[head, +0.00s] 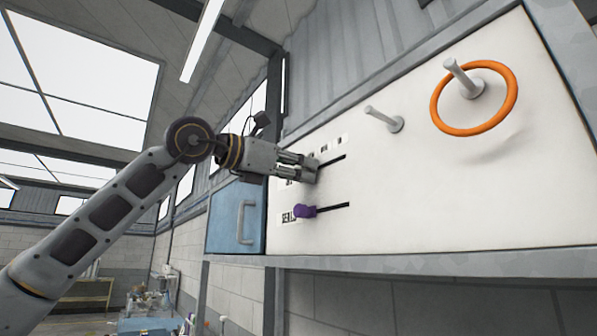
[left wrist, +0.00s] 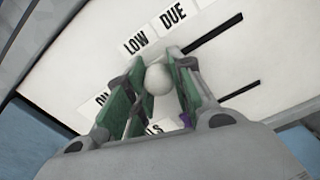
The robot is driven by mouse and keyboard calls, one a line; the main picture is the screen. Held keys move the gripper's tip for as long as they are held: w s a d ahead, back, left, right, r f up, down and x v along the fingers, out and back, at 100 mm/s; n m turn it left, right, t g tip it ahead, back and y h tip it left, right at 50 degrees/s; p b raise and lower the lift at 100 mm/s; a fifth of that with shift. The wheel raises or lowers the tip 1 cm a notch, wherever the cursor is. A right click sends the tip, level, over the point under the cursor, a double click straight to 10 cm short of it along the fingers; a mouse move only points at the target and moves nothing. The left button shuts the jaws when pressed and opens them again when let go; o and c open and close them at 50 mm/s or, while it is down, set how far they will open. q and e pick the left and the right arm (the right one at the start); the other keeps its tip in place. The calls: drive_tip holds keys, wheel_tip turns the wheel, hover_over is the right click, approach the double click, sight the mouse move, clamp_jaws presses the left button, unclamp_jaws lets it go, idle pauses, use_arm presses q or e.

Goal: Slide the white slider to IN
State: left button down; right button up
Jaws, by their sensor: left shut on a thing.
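The white slider (left wrist: 157,80) is a round white knob on the upper slot of the white wall panel (head: 420,190). My left gripper (head: 312,168) is shut on it, with green-lined fingers on both sides of the knob in the left wrist view (left wrist: 155,85). In the head view the fingers hide the knob. The dark upper slot runs on to the right of the fingers. A label near the knob is partly covered and seems to begin with "OU"; no label IN is readable. My right gripper is not in view.
A purple slider (head: 304,210) sits at the left end of the lower slot, close below my gripper. A grey peg (head: 384,119) and an orange ring (head: 513,98) around another peg are on the panel's right. A blue cabinet door (head: 226,215) is at left.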

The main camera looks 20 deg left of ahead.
sight(342, 159)
use_arm(q)
drive_tip(key=s+d, duration=0.1)
drive_tip(key=d, duration=0.1)
drive_tip(key=s+d+b, duration=0.1)
drive_tip(key=s+d, duration=0.1)
drive_tip(key=s+d+b, duration=0.1)
drive_tip(key=s+d, duration=0.1)
drive_tip(key=shift+s+d, duration=0.1)
drive_tip(key=shift+d, duration=0.2)
drive_tip(key=shift+s+d, duration=0.15)
drive_tip(key=shift+d, duration=0.1)
drive_tip(key=c, duration=1.6)
unclamp_jaws()
drive_tip(key=o, duration=0.4)
drive_tip(key=shift+s+d, duration=0.1)
drive_tip(key=shift+c, duration=0.2)
drive_tip(key=shift+v, duration=0.75)
drive_tip(key=v, duration=1)
drive_tip(key=shift+s, duration=0.2)
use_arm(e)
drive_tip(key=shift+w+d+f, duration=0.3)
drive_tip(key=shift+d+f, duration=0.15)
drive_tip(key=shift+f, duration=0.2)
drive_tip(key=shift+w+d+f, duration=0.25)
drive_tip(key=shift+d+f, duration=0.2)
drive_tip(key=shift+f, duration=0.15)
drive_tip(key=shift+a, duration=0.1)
